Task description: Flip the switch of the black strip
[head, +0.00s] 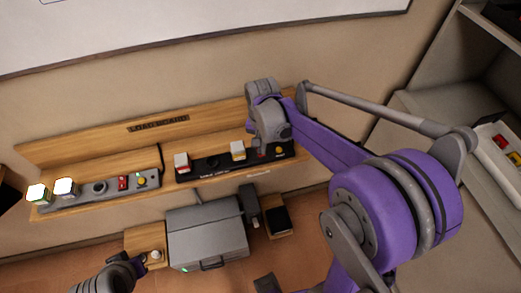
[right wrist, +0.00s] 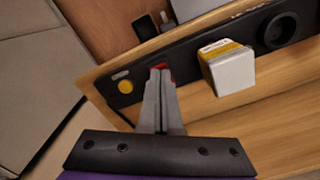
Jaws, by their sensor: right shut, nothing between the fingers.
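The black strip (head: 198,167) lies on the wooden board at centre, with plugs in some sockets. In the right wrist view the strip (right wrist: 188,67) runs diagonally. Its red switch (right wrist: 161,66) shows just past my right fingertips, partly hidden by them. My right gripper (right wrist: 158,76) is shut with nothing held, its tips at or very near the switch; contact is not clear. In the head view my right gripper (head: 265,135) covers the strip's right part. A dark part of my left arm (head: 115,274) shows at bottom left; its fingers cannot be made out.
A yellow button (right wrist: 125,87) sits beside the switch, and a white plug cube (right wrist: 233,70) stands on the other side. A grey box (head: 207,235) stands below the board.

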